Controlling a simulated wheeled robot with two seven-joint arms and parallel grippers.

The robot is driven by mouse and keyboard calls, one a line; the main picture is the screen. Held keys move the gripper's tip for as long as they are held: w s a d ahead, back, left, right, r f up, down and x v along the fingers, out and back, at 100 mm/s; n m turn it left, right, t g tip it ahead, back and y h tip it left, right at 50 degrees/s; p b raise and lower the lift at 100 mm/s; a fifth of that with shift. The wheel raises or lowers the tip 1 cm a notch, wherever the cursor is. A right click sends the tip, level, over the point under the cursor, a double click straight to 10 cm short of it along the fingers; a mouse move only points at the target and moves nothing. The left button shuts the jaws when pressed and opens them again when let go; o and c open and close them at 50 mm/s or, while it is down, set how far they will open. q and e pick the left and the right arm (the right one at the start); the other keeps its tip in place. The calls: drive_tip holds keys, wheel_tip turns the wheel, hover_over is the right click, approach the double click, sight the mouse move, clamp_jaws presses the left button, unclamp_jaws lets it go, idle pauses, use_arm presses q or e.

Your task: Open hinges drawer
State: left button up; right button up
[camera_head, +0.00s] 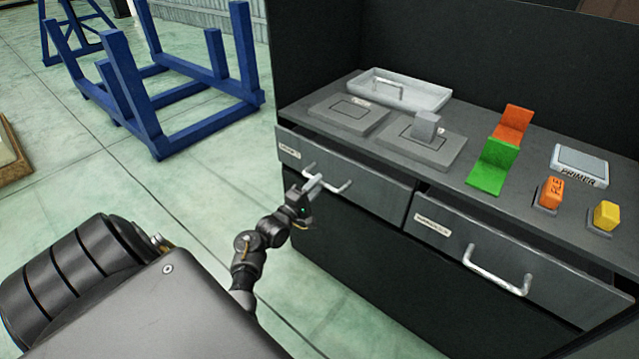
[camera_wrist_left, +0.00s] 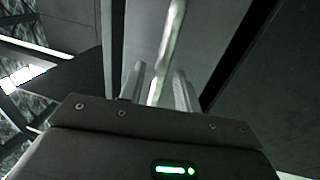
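The left drawer (camera_head: 372,186) is in the grey cabinet under the worktop, with a label (camera_head: 290,152) too small to read surely at its left end. Its pale bar handle (camera_head: 342,187) is at the middle of its front. My left gripper (camera_head: 314,183) is at the left part of this handle. In the left wrist view, the handle bar (camera_wrist_left: 172,38) runs down between the two fingers of my left gripper (camera_wrist_left: 160,84). Whether the fingers press on the bar is not clear. My right gripper is out of view.
The right drawer (camera_head: 540,262) has its own handle (camera_head: 497,272). The worktop holds a white tray (camera_head: 425,92), a green holder (camera_head: 493,167), an orange holder (camera_head: 514,124) and a PRIMER box (camera_head: 580,165). Blue frames (camera_head: 125,85) stand on the floor at left.

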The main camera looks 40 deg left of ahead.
use_arm(q)
drive_tip(key=shift+w+r, duration=0.15)
drive_tip(key=shift+w, duration=0.8)
clamp_jaws()
